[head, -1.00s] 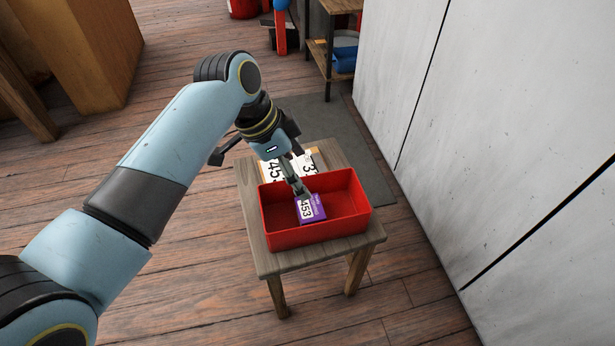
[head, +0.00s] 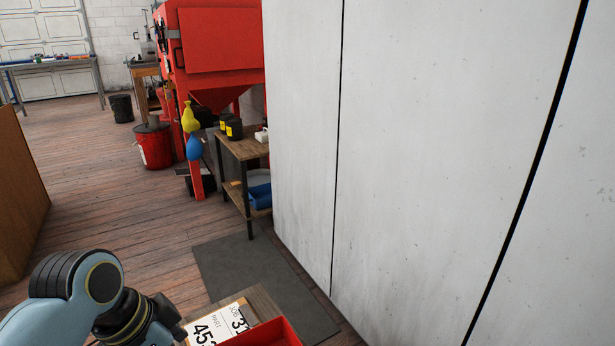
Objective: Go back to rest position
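My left arm (head: 75,290) comes in at the lower left. Its wrist is cut off by the bottom edge, and the fingers of my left gripper are out of the frame. My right arm and gripper are not in view.
A wooden stool (head: 262,302) carries the bin and card. A grey mat (head: 240,268) lies beyond it. A pale panel wall (head: 420,160) fills the right. A shelf table (head: 240,150), red cabinet (head: 215,45) and red bucket (head: 153,147) stand behind. Wooden floor at left is open.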

